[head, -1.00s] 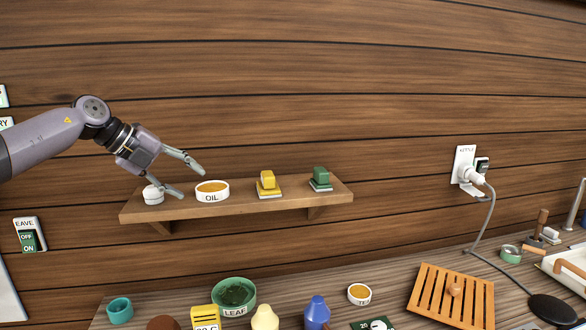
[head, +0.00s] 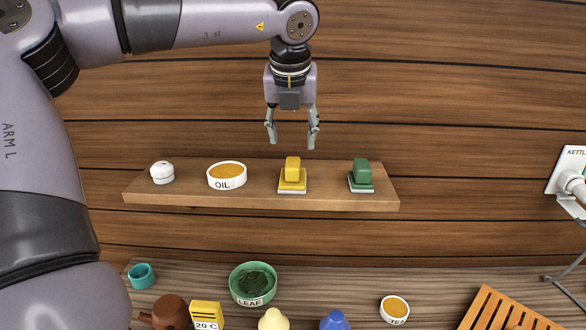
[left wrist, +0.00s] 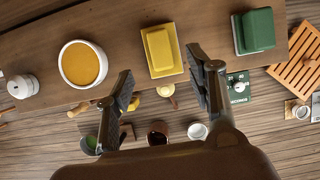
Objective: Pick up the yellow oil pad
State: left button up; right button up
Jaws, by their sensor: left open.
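The yellow oil pad (head: 292,175) stands upright on the wooden wall shelf (head: 240,197), between the OIL dish and the green pad. My left gripper (head: 293,141) points down just above it, open and empty, with a gap between the fingertips and the pad. In the left wrist view the yellow pad (left wrist: 161,50) lies beyond and between the open fingers (left wrist: 163,80). My right gripper is not in view.
The white OIL dish (head: 227,175) and a small white lidded pot (head: 162,172) stand left of the pad. A green pad (head: 361,175) stands to its right. Below is a counter with a LEAF bowl (head: 253,284), a TEA dish (head: 395,309) and a slatted tray (head: 505,312).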

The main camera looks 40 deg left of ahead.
aim_at(293, 162)
pick_arm(q)
jog(key=x, duration=0.3)
jog(key=shift+w+r+p, duration=0.1)
jog(key=shift+w+p, duration=0.15)
jog(key=shift+p, duration=0.15)
jog(key=shift+w+f, duration=0.1)
jog(key=shift+f, duration=0.4)
jog(key=shift+a+f+p, duration=0.1)
jog(key=shift+f+p, duration=0.05)
jog(key=shift+p, duration=0.3)
jog(key=p+x, duration=0.3)
jog(key=x, duration=0.1)
jog(key=shift+a+f, duration=0.1)
jog(key=shift+f, duration=0.1)
jog(key=shift+a+f, duration=0.1)
jog(key=shift+f, duration=0.2)
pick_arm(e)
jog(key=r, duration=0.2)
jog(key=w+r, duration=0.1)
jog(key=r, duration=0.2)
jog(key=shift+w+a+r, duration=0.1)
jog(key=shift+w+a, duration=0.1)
pick_arm(q)
jog(key=shift+r, duration=0.1)
jog(key=shift+c, duration=0.4)
jog(key=shift+c, duration=1.3)
grip_shut()
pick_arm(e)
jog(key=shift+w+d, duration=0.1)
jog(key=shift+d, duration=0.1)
